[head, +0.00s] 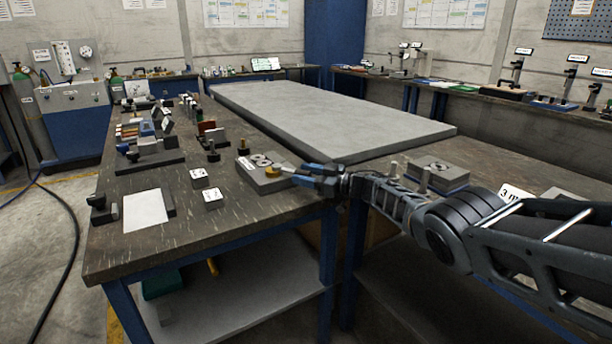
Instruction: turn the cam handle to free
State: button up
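A grey metal block (256,183) with a round dark-and-light fitting (261,160) on its top sits on the dark workbench, near the middle of the head view. A small yellow-brown part (272,171) shows at the block's right side; it may be the cam handle, but it is too small to be sure. My gripper (292,174) reaches in from the right, its blue fingers pointing left at this part. The fingertips are at or very near it. Whether they touch or grip it cannot be told.
Two small labelled blocks (207,188) and a white sheet (146,209) lie to the left. Fixtures and tools crowd the bench's far left. A large grey slab (330,120) lies behind, mostly clear.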

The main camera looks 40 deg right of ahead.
jog(key=shift+s+d+r+p, duration=0.1)
jog(key=shift+s+d+p, duration=0.2)
jog(key=shift+s+p, duration=0.3)
jog(key=p+v, duration=0.3)
jog(key=v, duration=0.3)
jog(key=shift+s+d, duration=0.1)
jog(key=shift+s, duration=0.15)
jog(key=shift+c, duration=0.3)
